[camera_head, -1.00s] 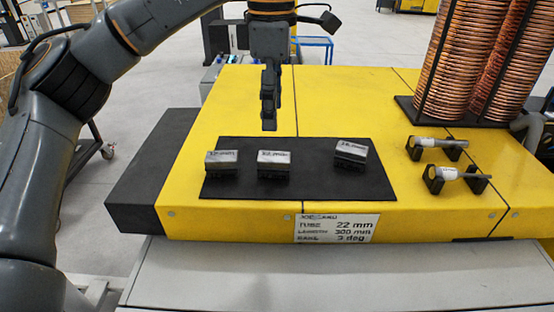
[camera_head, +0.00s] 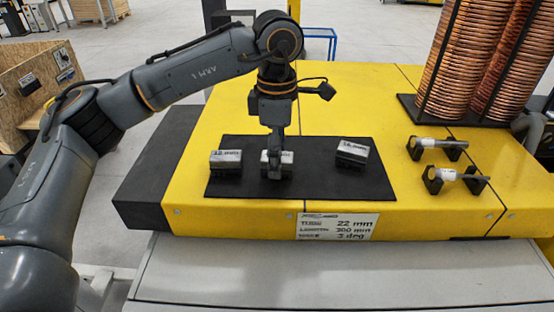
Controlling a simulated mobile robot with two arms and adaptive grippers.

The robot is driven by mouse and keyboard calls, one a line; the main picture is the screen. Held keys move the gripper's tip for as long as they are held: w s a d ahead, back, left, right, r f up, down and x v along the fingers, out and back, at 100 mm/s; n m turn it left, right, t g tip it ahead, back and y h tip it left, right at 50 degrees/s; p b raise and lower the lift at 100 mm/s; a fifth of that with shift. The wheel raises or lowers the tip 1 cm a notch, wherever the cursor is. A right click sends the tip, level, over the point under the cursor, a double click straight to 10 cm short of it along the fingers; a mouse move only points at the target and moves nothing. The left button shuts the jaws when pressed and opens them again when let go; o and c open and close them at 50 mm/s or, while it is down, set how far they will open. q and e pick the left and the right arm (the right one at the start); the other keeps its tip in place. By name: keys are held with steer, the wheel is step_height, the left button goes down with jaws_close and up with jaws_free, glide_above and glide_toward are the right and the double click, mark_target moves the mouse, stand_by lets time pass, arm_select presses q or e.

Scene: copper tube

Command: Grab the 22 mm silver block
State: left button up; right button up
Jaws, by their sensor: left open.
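Three silver-topped blocks with dark lower parts sit on the black mat (camera_head: 315,184). The middle block (camera_head: 284,169) has a label that is now mostly covered by my gripper; earlier it seemed to read 22 mm. The left block (camera_head: 226,164) and the right block (camera_head: 352,153) have small labels that are hard to read. My left gripper (camera_head: 274,168) points down with its fingers at the middle block, in front of part of it. It is open. Whether the fingers touch the block cannot be told. My right gripper is out of view.
Two small tools on stands (camera_head: 440,148) (camera_head: 458,177) are at the right. Copper coils (camera_head: 462,68) stand on a rack behind them.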

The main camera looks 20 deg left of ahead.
arm_select(q)
jaws_close()
steer(key=shift+r, duration=0.1)
stand_by(0.3)
